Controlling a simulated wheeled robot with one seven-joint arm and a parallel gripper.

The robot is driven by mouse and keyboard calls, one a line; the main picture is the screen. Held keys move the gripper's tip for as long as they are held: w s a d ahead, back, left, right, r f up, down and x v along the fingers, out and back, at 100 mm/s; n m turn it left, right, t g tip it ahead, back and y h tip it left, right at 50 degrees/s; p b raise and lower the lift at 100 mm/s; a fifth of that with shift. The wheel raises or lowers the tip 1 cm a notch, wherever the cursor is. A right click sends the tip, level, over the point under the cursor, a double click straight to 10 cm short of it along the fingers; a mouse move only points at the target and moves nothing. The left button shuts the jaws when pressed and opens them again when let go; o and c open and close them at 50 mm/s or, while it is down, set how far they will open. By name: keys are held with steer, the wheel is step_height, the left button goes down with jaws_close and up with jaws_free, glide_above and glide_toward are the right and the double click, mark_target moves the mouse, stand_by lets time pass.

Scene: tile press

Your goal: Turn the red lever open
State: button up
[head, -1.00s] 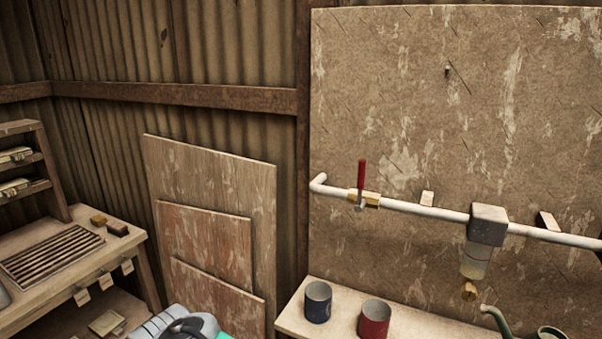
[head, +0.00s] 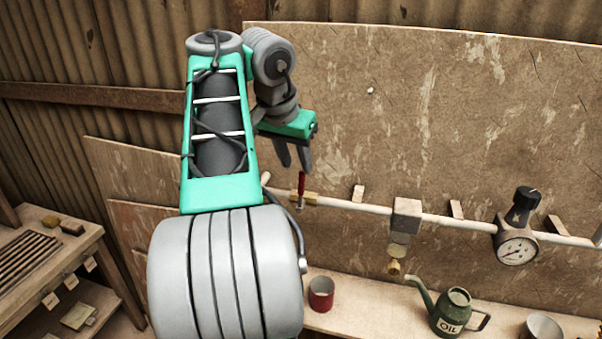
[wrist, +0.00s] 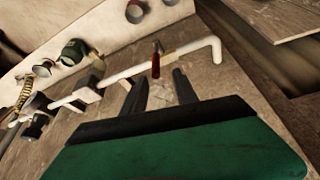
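The red lever (head: 301,184) stands upright on a brass valve (head: 309,199) near the left end of the white pipe on the board. In the wrist view the lever (wrist: 156,64) shows just beyond my fingertips, roughly between them. My gripper (head: 294,168) is just above and slightly left of the lever in the head view, fingers pointing down. The two fingers are spread apart with nothing between them. I cannot tell from these views how far the fingertips are from the lever in depth; no contact shows.
The white pipe (head: 350,205) runs right to a grey filter block (head: 406,218) and a pressure gauge (head: 517,250). Below, a shelf (head: 365,310) holds a red cup (head: 321,293) and a green oil can (head: 453,310). A workbench (head: 75,265) stands at the left.

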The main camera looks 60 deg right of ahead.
mark_target(301, 180)
steer(key=b+x, duration=0.2)
steer(key=x, duration=0.5)
steer(key=shift+d+f, duration=0.15)
steer(key=shift+f, duration=0.05)
steer(key=shift+c, duration=0.4)
jaws_close()
stand_by(0.7)
